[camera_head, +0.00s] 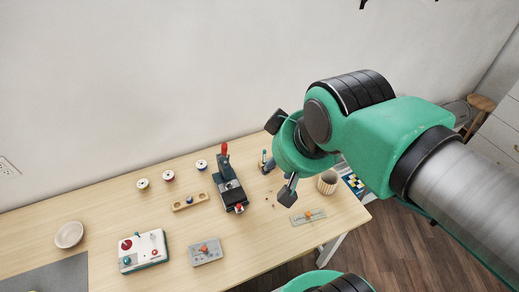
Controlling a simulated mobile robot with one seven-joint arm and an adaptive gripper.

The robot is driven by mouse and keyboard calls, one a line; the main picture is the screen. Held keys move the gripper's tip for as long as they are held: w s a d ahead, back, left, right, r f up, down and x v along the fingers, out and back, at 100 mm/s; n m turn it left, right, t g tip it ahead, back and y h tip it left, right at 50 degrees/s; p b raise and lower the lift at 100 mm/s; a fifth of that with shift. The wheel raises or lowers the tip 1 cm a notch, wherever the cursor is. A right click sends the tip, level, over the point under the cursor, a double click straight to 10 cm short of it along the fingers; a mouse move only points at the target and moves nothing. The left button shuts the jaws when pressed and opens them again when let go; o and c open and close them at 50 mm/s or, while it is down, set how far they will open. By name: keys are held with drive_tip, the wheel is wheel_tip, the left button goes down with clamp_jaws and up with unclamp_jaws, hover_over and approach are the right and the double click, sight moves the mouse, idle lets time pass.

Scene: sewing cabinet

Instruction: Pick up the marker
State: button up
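My gripper (279,158) is above the right part of the wooden table (120,208). Its two dark fingers are spread wide apart, with no object visible between them in its grip. A small dark item with a slim upright part (266,161) shows just beside the fingers, partly hidden by my gripper. I cannot tell whether it is the marker. No other thing is clearly a marker, and my arm hides part of the table's right side.
A dark press-like device with a red knob (230,187) stands left of my gripper. A ribbed cup (327,182) and a grey plate with an orange knob (308,217) are to the right. Thread spools (168,175), a control box (143,251) and a bowl (69,235) are farther left.

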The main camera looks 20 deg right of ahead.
drive_tip(key=w+d+g, duration=0.1)
drive_tip(key=w+d, duration=0.1)
drive_tip(key=w, duration=0.9)
drive_tip(key=n+g+p, duration=0.2)
drive_tip(key=n+g, duration=0.2)
drive_tip(key=g, duration=0.1)
hover_over(264, 151)
wheel_tip(264, 151, down, 30)
drive_tip(key=shift+d+f, duration=0.1)
drive_tip(key=shift+f, duration=0.15)
drive_tip(key=shift+f+b, duration=0.6)
drive_tip(key=shift+f, duration=3.65)
drive_tip(key=shift+f, duration=0.15)
drive_tip(key=shift+w+d+f+b, duration=0.1)
drive_tip(key=shift+f+b, duration=0.25)
drive_tip(key=shift+f, duration=0.9)
drive_tip(key=shift+w+f+b, duration=0.1)
drive_tip(key=shift+f+b, duration=0.2)
drive_tip(key=shift+f, duration=0.9)
